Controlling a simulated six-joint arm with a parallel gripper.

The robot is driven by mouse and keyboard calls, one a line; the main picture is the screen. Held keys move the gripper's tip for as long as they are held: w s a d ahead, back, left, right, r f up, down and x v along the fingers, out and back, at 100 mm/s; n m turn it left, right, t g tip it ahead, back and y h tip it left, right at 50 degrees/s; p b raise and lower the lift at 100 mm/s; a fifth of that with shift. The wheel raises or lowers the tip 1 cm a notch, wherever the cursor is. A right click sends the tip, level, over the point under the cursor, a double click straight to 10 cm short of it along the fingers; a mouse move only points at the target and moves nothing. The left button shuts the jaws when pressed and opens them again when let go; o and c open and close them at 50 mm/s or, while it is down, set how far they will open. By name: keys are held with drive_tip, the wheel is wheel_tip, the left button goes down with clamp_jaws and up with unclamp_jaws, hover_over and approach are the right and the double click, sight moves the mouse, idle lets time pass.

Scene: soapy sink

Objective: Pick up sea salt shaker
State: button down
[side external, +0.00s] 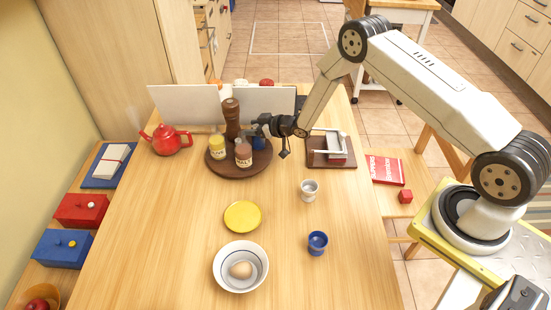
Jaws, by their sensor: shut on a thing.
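A round dark brown tray (238,174) near the back of the wooden table carries several seasoning containers. A small blue container (259,143) shows at the tray's right side, partly hidden by my gripper; its label cannot be read. A pale jar with a red-brown lid, seemingly labelled SALT (243,158), stands at the tray's front. A yellow-lidded jar (217,148) stands to its left, and a tall brown mill (231,120) behind. My gripper (261,130) reaches in from the right, just above the blue container, and is shut on it. Its fingertips are small and dark here.
White panels (189,104) stand behind the tray. A red teapot (167,139) is to the left, a brown board with a metal-framed item (331,148) to the right. A yellow plate (242,216), cups and a bowl with an egg (240,267) are in front.

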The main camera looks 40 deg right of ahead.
drive_tip(key=shift+r, duration=0.1)
drive_tip(key=shift+r, duration=0.7)
drive_tip(key=s+r, duration=1.1)
drive_tip(key=s, duration=0.3)
drive_tip(key=shift+a+r, duration=0.2)
drive_tip(key=shift+a, duration=0.05)
